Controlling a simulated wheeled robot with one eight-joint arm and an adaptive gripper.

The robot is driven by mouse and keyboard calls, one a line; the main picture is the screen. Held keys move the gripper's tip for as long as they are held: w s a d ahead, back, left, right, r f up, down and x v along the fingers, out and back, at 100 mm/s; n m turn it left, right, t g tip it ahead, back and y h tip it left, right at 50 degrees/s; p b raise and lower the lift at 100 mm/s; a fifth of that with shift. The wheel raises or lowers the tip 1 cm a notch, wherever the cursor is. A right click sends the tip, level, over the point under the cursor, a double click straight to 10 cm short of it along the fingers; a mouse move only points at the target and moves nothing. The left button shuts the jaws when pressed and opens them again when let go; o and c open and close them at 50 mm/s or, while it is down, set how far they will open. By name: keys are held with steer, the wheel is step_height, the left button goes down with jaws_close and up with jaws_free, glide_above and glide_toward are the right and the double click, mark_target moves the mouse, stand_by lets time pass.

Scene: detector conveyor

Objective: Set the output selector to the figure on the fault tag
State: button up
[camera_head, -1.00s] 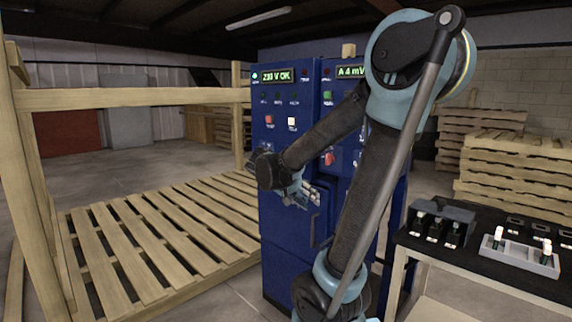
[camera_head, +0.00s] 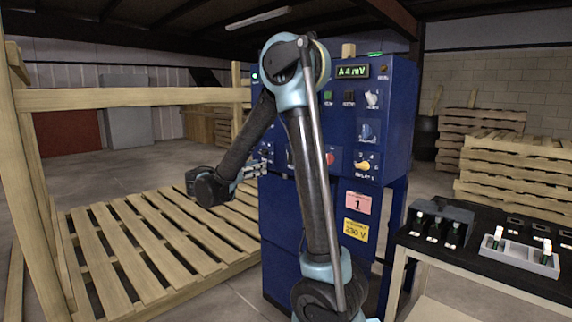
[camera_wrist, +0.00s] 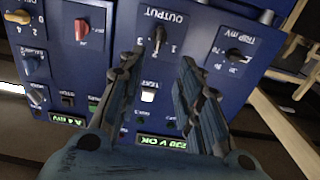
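The output selector (camera_wrist: 158,38) is a small dark knob under the label OUTPUT on the blue panel; it shows upside down in the wrist view. Its setting is too small to tell. My gripper (camera_wrist: 160,64) is open and empty, its two fingers spread below the selector in the picture and apart from it. In the head view, my gripper (camera_head: 254,172) is at the cabinet's left side, and my arm hides much of that part of the panel. A pink tag (camera_head: 357,203) on the cabinet front carries the figure 1; its small heading is unreadable.
The blue cabinet (camera_head: 397,120) has other knobs, including a red knob (camera_wrist: 82,28) and a TRIP mV knob (camera_wrist: 234,54). A yellow 230 V tag (camera_head: 355,231) is below the pink one. A wooden rack (camera_head: 130,98) stands left; a black-topped table (camera_head: 480,270) stands right.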

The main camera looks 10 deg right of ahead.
steer(key=x, duration=1.7)
jaws_close()
